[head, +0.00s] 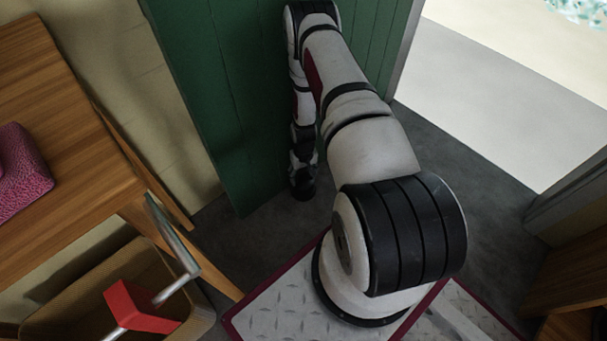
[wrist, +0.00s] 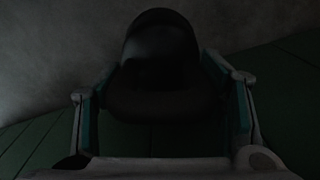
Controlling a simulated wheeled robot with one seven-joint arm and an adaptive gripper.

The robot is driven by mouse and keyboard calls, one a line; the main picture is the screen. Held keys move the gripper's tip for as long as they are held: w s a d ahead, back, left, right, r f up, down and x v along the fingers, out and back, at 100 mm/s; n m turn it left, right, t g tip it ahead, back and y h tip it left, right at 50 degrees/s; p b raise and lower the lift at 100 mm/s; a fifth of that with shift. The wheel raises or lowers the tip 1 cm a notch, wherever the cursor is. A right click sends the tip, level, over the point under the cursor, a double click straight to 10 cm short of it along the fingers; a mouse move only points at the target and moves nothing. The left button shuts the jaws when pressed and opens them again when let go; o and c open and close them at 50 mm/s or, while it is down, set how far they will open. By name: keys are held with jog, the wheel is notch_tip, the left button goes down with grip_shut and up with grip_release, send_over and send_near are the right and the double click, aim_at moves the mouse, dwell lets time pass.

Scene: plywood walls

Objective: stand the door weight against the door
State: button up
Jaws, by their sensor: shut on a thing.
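The green door (head: 235,110) stands open at the upper middle of the head view, and its boards also show along the bottom of the wrist view (wrist: 38,145). The door weight (wrist: 160,50) is a dark, rounded black thing in the wrist view. My gripper (wrist: 162,92) is shut on it, one finger on each side. In the head view my arm reaches down in front of the door, and a dark lump (head: 304,188) at its low end, close to the floor, looks like the weight. Whether the weight touches the floor or door is too dark to tell.
A wooden table (head: 60,130) with a pink patterned thing (head: 22,170) stands at the left. Below it is a brown bin (head: 95,285) with a red-and-grey item (head: 140,308). A bright doorway (head: 490,85) opens at the right. Dark grey floor (head: 490,180) lies clear before it.

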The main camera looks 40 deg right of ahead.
jog(key=shift+f, duration=0.4)
jog(key=o, duration=2)
jog(key=shift+o, duration=0.2)
